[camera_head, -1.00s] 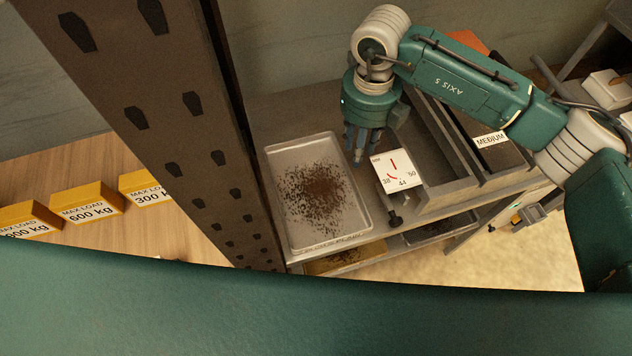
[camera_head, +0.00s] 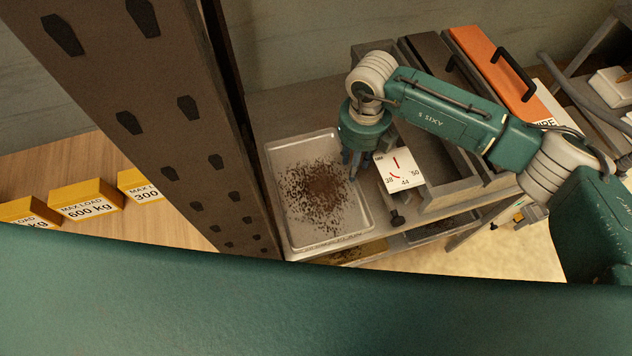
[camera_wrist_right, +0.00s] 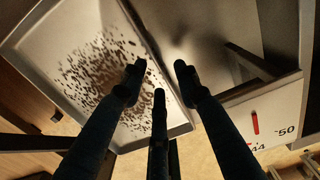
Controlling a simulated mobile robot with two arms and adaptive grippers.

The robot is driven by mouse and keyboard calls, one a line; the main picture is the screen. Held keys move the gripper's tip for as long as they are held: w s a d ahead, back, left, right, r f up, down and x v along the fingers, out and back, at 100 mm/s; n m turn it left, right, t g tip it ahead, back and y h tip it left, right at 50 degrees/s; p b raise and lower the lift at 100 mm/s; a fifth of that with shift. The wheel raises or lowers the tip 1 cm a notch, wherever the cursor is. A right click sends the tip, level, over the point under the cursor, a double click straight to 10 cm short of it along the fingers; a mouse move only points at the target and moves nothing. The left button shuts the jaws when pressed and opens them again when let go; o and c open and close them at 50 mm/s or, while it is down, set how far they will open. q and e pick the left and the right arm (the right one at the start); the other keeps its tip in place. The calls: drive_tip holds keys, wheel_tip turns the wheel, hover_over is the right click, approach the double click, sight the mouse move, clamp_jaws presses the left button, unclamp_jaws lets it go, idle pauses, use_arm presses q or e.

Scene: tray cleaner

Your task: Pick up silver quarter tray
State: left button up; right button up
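The silver tray (camera_head: 298,154) lies flat on the counter beside the dark upright, with dark crumbs scattered over its middle. It also fills the upper left of the right wrist view (camera_wrist_right: 98,20). My right gripper (camera_head: 353,172) points down at the tray's right side, near its rim. In the right wrist view its three fingers (camera_wrist_right: 158,82) are spread, with nothing between them, over the tray's edge. I cannot tell whether any finger touches the tray. My left gripper is not in view.
A white dial (camera_head: 399,171) stands just right of the tray. Boxes with a dark lid and an orange lid (camera_head: 497,68) are behind it. The perforated upright (camera_head: 150,95) borders the tray's left side. A brownish tray (camera_head: 352,254) sits on the shelf below.

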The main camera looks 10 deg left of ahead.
drive_tip(key=shift+a+f+p, duration=0.15)
drive_tip(key=shift+f+p, duration=0.15)
drive_tip(key=shift+f, duration=1.45)
clamp_jaws()
drive_tip(key=shift+r, duration=0.25)
